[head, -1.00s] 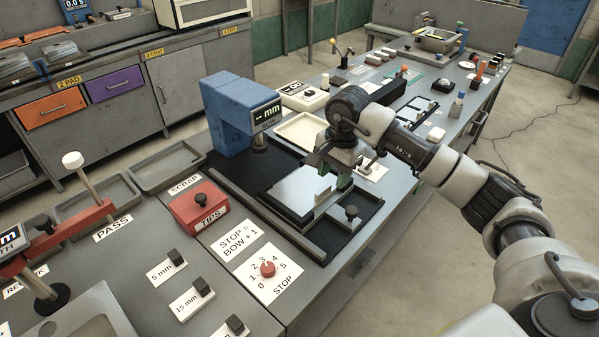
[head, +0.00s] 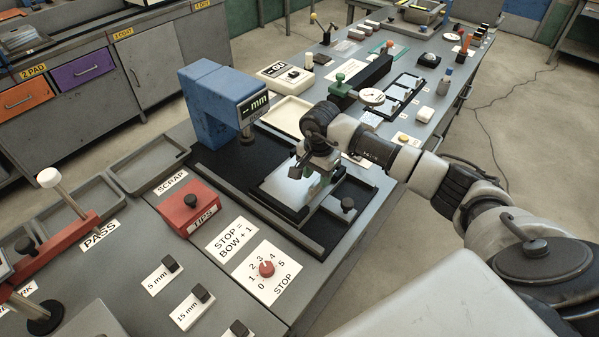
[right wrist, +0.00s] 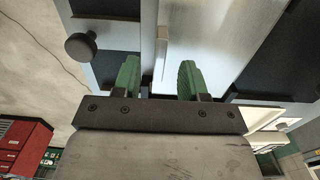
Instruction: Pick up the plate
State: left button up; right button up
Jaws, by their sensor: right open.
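The plate (head: 283,188) is a flat, pale, shiny sheet lying on the black bed of the fixture below the blue "mm" gauge (head: 222,105). It also shows in the right wrist view (right wrist: 222,40), with a narrow raised strip at its near edge. My right gripper (head: 318,184) is above the plate's right part and hides some of it. In the right wrist view its two green fingers (right wrist: 160,80) are apart, with nothing held between them. Whether they touch the plate cannot be told. My left gripper is not in view.
A black knob (head: 347,204) stands on the fixture's right side, close to my right gripper. A red TIPS box (head: 190,208) and a STOP dial (head: 266,268) are to the left and front. Empty grey trays (head: 148,165) lie at left.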

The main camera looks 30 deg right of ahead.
jog(key=shift+f, duration=1.05)
grip_shut()
jog(key=shift+r, duration=0.1)
